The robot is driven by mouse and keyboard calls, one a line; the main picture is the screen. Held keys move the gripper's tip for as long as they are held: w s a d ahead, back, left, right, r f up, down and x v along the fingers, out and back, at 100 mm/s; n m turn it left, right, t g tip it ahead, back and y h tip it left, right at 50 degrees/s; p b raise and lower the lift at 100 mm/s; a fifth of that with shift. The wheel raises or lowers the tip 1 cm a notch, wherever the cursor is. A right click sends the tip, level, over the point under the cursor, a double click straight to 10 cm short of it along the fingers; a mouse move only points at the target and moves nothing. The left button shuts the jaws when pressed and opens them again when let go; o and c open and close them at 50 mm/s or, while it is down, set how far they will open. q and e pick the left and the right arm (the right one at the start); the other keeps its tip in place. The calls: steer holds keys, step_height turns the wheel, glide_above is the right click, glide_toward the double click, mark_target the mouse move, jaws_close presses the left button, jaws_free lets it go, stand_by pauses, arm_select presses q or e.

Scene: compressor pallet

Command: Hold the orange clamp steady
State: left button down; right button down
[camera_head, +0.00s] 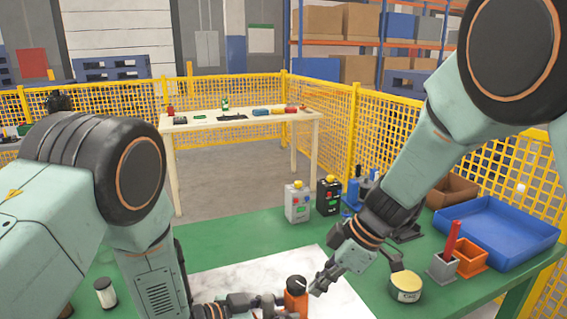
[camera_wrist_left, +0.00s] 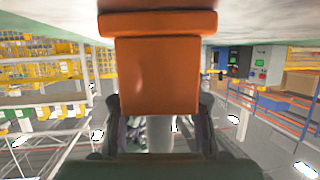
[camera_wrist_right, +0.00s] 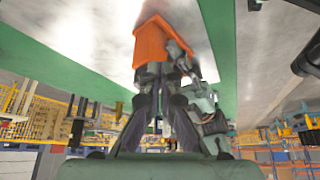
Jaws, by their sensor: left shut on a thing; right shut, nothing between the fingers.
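The orange clamp (camera_head: 296,300) stands on the white sheet (camera_head: 342,298) at the bottom middle of the head view. My left gripper (camera_head: 276,303) reaches it from the left and is shut on it. In the left wrist view the clamp (camera_wrist_left: 158,80) fills the space between the fingers (camera_wrist_left: 158,125). My right gripper (camera_head: 316,286) is shut and empty, with its tips close to the clamp's right side. In the right wrist view the clamp (camera_wrist_right: 160,38) lies just beyond the shut fingers (camera_wrist_right: 158,75). I cannot tell whether they touch it.
On the green table (camera_head: 248,232), a yellow-topped tin (camera_head: 406,288), a grey holder (camera_head: 442,267), an orange bin (camera_head: 470,258) and a blue tray (camera_head: 500,238) stand at the right. Two small boxes (camera_head: 298,204) stand at the back.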

step_height(320, 180, up, 6)
steer(key=shift+f, duration=0.1)
stand_by(0.4)
steer(key=w+f, duration=0.3)
steer(key=f, duration=0.3)
steer(key=shift+d, duration=0.15)
stand_by(0.6)
steer(key=shift+a, duration=0.25)
stand_by(0.7)
steer(key=shift+s, duration=0.25)
